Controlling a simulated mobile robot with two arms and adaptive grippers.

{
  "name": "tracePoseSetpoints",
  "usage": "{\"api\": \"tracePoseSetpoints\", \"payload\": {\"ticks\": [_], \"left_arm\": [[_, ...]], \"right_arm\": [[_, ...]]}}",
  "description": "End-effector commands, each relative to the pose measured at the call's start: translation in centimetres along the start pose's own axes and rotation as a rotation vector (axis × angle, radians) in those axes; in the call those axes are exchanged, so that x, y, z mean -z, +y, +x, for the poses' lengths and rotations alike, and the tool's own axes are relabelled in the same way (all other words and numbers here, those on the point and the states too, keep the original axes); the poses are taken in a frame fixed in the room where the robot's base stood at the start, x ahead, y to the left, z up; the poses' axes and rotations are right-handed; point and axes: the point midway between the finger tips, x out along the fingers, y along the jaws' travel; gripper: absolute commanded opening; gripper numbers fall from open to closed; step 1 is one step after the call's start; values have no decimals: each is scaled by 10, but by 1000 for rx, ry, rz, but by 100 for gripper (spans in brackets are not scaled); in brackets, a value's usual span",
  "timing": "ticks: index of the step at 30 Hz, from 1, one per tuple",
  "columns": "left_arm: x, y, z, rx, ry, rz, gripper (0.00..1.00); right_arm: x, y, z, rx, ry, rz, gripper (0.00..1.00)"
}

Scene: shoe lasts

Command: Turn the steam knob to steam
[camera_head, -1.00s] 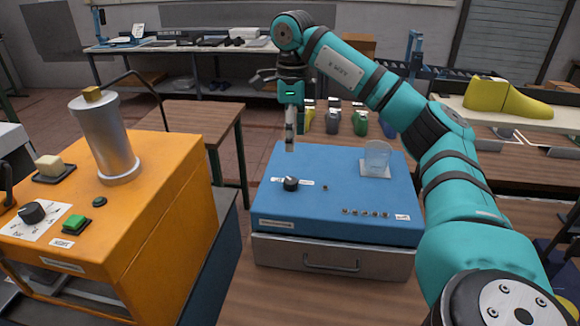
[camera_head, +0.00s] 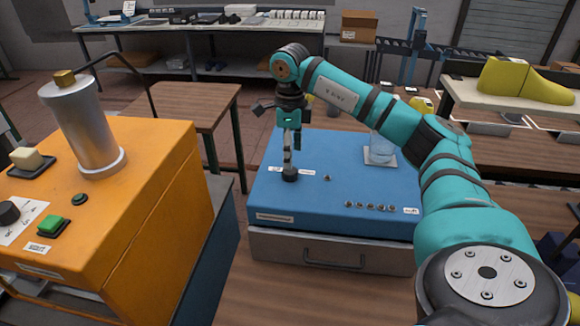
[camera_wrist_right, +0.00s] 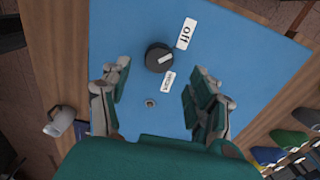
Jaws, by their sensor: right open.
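The steam knob (camera_head: 290,174) is a round black knob on top of the blue box (camera_head: 340,190). In the right wrist view the knob (camera_wrist_right: 159,57) has a white pointer mark on its top. An "off" label (camera_wrist_right: 187,33) and a second small label (camera_wrist_right: 170,81), whose word is hard to read, lie beside it. My right gripper (camera_wrist_right: 160,82) is open, its fingers apart on either side with nothing between them. In the head view my right gripper (camera_head: 288,158) points down just above the knob; contact cannot be told. My left gripper is not in view.
A small metal button (camera_wrist_right: 150,104) sits near the knob. A clear container (camera_head: 382,147) stands at the box's back right. An orange machine (camera_head: 150,200) with its own knob (camera_head: 8,213) and a metal cylinder (camera_head: 82,125) stands left. A yellow shoe last (camera_head: 525,82) is at the right.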

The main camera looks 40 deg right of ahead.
Motion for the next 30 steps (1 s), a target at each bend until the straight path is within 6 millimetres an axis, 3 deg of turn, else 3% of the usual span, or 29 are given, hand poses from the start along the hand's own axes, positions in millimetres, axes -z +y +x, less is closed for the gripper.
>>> {"api": "tracePoseSetpoints", "payload": {"ticks": [4,9,21,30], "left_arm": [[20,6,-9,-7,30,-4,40],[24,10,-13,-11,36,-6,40],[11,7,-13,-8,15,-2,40],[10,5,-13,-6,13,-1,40]], "right_arm": [[1,0,27,-2,4,0,62],[0,0,46,-1,0,0,62],[0,0,54,0,-1,0,62],[0,0,54,0,-1,0,22]]}}
